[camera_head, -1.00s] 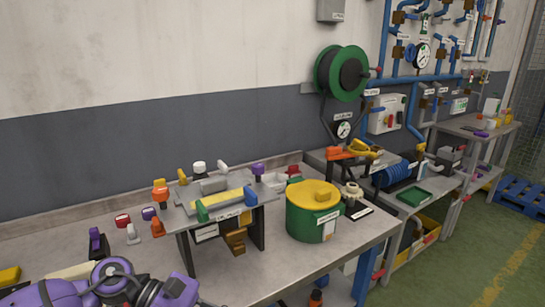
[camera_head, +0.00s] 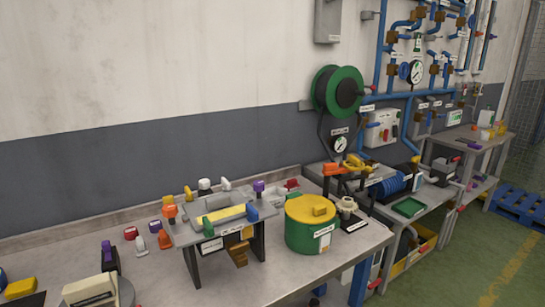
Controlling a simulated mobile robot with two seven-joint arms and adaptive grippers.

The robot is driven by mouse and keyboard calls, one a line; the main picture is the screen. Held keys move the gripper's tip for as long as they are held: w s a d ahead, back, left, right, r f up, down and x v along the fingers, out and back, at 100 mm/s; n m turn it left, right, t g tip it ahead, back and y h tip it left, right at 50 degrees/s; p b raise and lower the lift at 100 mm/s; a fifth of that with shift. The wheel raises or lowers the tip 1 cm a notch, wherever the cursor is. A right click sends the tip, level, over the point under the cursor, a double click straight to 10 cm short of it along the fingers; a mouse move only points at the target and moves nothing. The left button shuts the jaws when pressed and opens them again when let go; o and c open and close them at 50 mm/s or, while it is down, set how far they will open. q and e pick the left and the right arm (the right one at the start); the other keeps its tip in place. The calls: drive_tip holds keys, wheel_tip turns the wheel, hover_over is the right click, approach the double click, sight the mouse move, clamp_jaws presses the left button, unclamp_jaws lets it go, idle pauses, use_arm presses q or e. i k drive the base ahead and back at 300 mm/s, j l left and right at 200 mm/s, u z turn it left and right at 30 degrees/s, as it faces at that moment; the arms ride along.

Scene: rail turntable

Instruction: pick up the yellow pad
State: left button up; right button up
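A yellow block (camera_head: 20,288), which may be the yellow pad, lies on the bench at the lower left edge of the view. A dark piece sits under or in front of it, cut off by the picture edge. A second yellow surface, a flat strip (camera_head: 224,215), lies on top of the grey raised fixture (camera_head: 185,237). I cannot tell for certain which one is the pad. Neither of my grippers is in view.
A cream and grey device (camera_head: 92,290) stands at the bottom left, beside a black holder with a purple top (camera_head: 107,252). A green drum with a yellow lid (camera_head: 310,235) stands right of the fixture. The bench front between them is clear.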

sight(22, 287)
drive_tip(key=u, duration=1.75)
